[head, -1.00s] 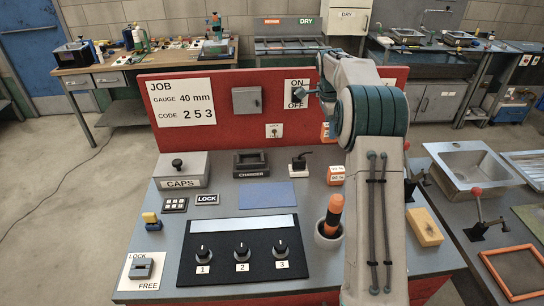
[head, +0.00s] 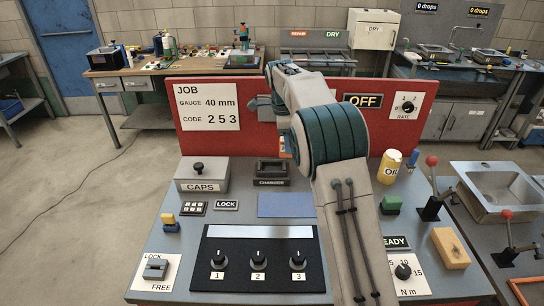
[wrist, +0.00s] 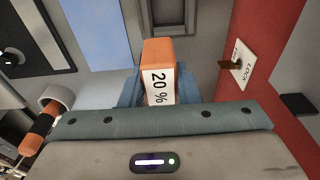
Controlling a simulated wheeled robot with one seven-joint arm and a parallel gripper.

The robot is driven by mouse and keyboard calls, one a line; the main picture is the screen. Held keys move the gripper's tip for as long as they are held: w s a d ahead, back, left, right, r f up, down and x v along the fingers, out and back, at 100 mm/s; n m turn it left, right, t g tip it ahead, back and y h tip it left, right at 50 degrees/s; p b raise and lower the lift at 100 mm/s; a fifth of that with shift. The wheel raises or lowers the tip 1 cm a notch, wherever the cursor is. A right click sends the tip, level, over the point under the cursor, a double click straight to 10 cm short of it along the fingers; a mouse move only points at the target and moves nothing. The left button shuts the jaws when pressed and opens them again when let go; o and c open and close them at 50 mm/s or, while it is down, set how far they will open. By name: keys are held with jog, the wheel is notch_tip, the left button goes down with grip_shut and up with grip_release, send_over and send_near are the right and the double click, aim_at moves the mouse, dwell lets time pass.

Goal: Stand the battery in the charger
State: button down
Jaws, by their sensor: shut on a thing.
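The battery (wrist: 158,72) is an orange block with a white "20 %" label. In the wrist view it sits between the blue fingers of my gripper (wrist: 157,88), which is shut on it. In the head view only a small orange and white part of the battery (head: 284,146) shows beside my arm, in front of the red panel. The charger (head: 271,173) is a dark open-topped cradle on the bench, left of my arm, and looks empty. A dark frame at the top of the wrist view appears to be the charger (wrist: 180,18), apart from the battery.
The CAPS box (head: 202,177) stands left of the charger. A blue pad (head: 285,204) and dial panel (head: 258,270) lie in front. The red panel (head: 190,142) rises behind. In the wrist view, an orange-handled tool (wrist: 40,132) stands in a holder.

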jog(key=a+f, duration=0.1)
jog(key=w+a+f, duration=0.1)
jog(key=a, duration=0.1)
jog(key=a+f+p, duration=0.1)
jog(key=shift+w+a, duration=0.3)
jog(key=shift+a, duration=0.05)
jog(key=shift+f+p, duration=0.55)
jog(key=shift+f, duration=1.45)
jog(key=shift+f, duration=0.1)
jog(key=c, duration=1.1)
grip_release()
